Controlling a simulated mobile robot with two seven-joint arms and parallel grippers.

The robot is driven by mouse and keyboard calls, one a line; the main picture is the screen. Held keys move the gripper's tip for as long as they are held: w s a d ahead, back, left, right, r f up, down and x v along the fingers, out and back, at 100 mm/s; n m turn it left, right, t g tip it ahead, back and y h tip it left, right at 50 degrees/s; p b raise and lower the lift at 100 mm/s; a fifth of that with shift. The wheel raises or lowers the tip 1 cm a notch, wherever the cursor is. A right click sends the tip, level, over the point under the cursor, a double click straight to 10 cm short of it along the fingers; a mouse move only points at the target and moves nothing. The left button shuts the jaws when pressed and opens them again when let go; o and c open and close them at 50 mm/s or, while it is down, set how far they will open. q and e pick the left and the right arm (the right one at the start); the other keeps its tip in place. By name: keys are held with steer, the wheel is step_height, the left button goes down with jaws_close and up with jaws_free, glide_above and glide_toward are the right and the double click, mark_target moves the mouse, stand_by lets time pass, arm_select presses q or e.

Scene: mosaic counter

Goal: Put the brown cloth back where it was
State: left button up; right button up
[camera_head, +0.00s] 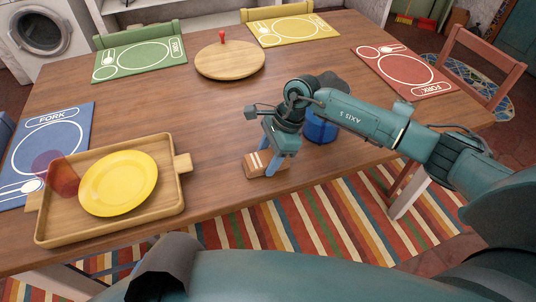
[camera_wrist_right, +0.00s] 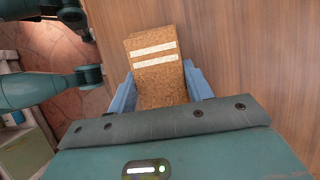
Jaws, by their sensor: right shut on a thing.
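The brown cloth (camera_head: 254,168) is folded, with two white stripes. It is at the table's front edge in the head view. My right gripper (camera_head: 268,161) is over it, pointing down. In the right wrist view the cloth (camera_wrist_right: 158,62) lies between the two blue fingers of the right gripper (camera_wrist_right: 160,88), which are shut on it. I cannot tell whether the cloth touches the table or is slightly above it. My left gripper is not in view.
A wooden tray (camera_head: 112,229) with a yellow plate (camera_head: 118,183) and a red cup (camera_head: 62,177) stands left. A blue pot (camera_head: 320,128) is partly hidden behind my right arm. A round board (camera_head: 230,62) and placemats lie farther back. The table's middle is clear.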

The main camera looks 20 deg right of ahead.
steer(key=shift+f+b, duration=0.2)
steer(key=shift+b, duration=0.1)
steer(key=o, duration=0.9)
steer(key=shift+r, duration=0.1)
steer(key=shift+o, duration=0.2)
